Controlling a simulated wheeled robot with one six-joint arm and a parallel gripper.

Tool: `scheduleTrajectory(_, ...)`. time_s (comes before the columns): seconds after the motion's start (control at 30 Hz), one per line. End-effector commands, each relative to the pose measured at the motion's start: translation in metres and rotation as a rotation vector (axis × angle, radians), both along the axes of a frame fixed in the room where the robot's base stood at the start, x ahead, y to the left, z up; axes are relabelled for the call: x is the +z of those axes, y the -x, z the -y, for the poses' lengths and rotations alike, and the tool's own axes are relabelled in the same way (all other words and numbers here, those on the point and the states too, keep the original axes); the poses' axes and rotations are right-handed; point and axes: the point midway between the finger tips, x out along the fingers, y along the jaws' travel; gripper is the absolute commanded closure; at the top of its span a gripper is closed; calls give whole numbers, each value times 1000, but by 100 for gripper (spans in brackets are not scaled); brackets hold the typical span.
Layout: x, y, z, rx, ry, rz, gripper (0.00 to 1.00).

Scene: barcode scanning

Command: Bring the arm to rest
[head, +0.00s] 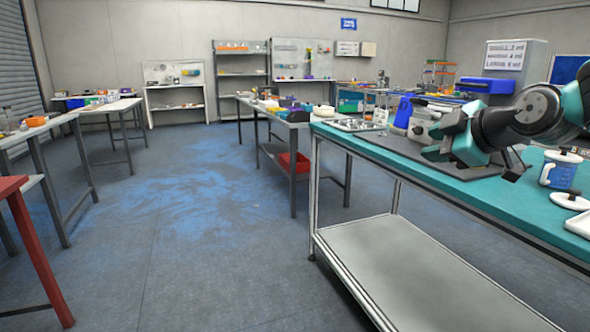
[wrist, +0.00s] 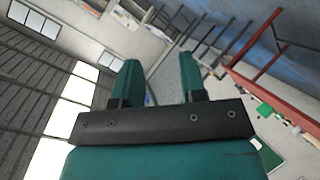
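My arm shows at the right of the head view, black and teal, bent above the teal-topped bench (head: 500,207). My gripper (wrist: 160,80) shows in the wrist view with two teal fingers standing apart and nothing between them. In the head view the arm's end is over the dark mat on the bench, beside a grey-white machine (head: 424,124). The wrist view is tilted and looks out at the room's wall, roof and floor.
Open floor (head: 190,220) lies left of the bench. A red table (head: 30,230) is at the far left.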

Motion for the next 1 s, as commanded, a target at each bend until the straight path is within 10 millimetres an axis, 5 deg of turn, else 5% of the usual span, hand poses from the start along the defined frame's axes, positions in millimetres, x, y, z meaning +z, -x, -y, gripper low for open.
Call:
scheduleTrajectory(0.1, -36, 67, -63, 12, -174, -318, 62)
scheduleTrajectory(0.23, -69, 143, -102, -53, -281, -650, 62)
scheduleTrajectory(0.4, -100, 228, -121, -191, -313, -974, 62)
scheduleTrajectory(0.6, -124, 315, -118, -400, -263, -1253, 62)
scheduleTrajectory(0.63, -104, 309, -118, -398, -273, -1241, 62)
scheduleTrajectory(1.0, 0, 306, -118, -394, -277, -1236, 62)
